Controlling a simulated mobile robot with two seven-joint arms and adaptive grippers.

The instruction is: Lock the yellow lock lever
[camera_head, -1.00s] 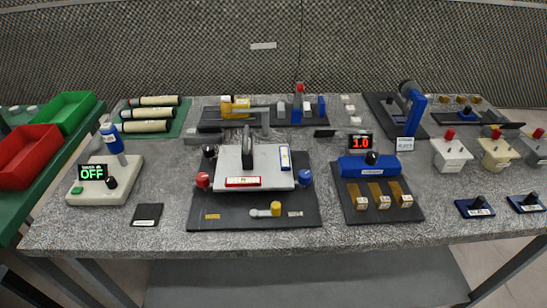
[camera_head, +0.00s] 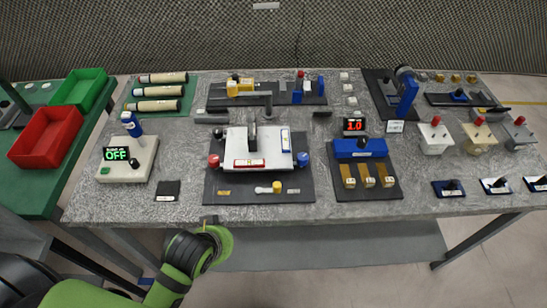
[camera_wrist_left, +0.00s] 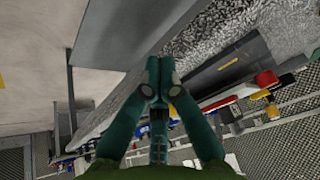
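The yellow lock lever (camera_head: 277,187) is a small yellow knob with a pale arm pointing left. It lies flat at the front of a dark board (camera_head: 234,195) on the grey table. My left gripper (camera_head: 209,221) is at the table's front edge, lower left of the lever and apart from it. In the left wrist view its two teal fingers (camera_wrist_left: 159,66) are together with nothing visible between them. The lever cannot be told for sure in the wrist view. My right gripper is not in view.
Behind the lever on the same board stands a white plate fixture (camera_head: 262,160) with an upright dark handle, between red and blue knobs. A black pad (camera_head: 167,190) lies to the left. A blue block fixture (camera_head: 360,148) is to the right. The table's front strip is mostly clear.

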